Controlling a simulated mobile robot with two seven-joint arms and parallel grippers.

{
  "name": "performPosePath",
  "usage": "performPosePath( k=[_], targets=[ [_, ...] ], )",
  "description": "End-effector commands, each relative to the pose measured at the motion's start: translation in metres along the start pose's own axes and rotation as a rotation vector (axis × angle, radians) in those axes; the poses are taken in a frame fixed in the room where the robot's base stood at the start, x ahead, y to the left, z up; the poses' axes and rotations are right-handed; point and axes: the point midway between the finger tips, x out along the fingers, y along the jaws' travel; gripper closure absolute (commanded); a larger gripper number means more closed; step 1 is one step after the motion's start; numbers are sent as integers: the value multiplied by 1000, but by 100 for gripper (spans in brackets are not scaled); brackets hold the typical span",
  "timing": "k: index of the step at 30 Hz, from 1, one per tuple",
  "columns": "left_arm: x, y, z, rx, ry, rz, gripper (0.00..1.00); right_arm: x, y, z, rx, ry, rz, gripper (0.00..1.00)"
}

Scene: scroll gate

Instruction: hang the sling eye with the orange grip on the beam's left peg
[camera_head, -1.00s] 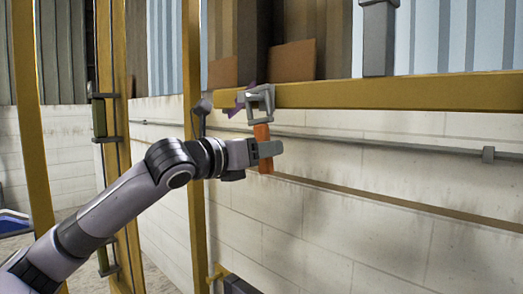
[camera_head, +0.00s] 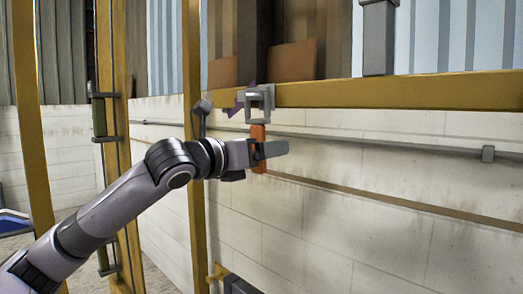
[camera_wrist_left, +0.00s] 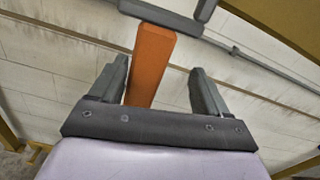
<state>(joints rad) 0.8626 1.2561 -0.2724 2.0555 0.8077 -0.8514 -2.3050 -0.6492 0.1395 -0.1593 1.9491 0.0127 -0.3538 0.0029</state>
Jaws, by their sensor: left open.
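The grey square sling eye (camera_head: 260,98) hangs at the left end of the yellow beam (camera_head: 420,93), around or against the peg there. The exact seating on the peg is hidden. Its orange grip (camera_head: 258,135) hangs straight down below the beam. My left gripper (camera_head: 268,152) is at the lower part of the orange grip. In the left wrist view the jaws (camera_wrist_left: 165,88) are spread, with the orange grip (camera_wrist_left: 150,62) between them, nearer the left finger, and a gap to the right finger. My right gripper is in neither view.
A grey bracket (camera_head: 379,38) stands on the beam further right. Yellow posts (camera_head: 193,150) stand behind my left arm. A pale block wall with a thin pipe (camera_head: 400,146) lies behind. The space right of the gripper below the beam looks clear.

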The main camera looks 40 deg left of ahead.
Motion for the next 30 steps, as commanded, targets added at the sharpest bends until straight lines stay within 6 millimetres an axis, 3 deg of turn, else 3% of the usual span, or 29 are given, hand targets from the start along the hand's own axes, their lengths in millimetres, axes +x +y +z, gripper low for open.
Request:
performPosePath(
  k=[30],
  targets=[
    [0,11,-63,1,1,0,23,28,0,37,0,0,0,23]
  ],
)
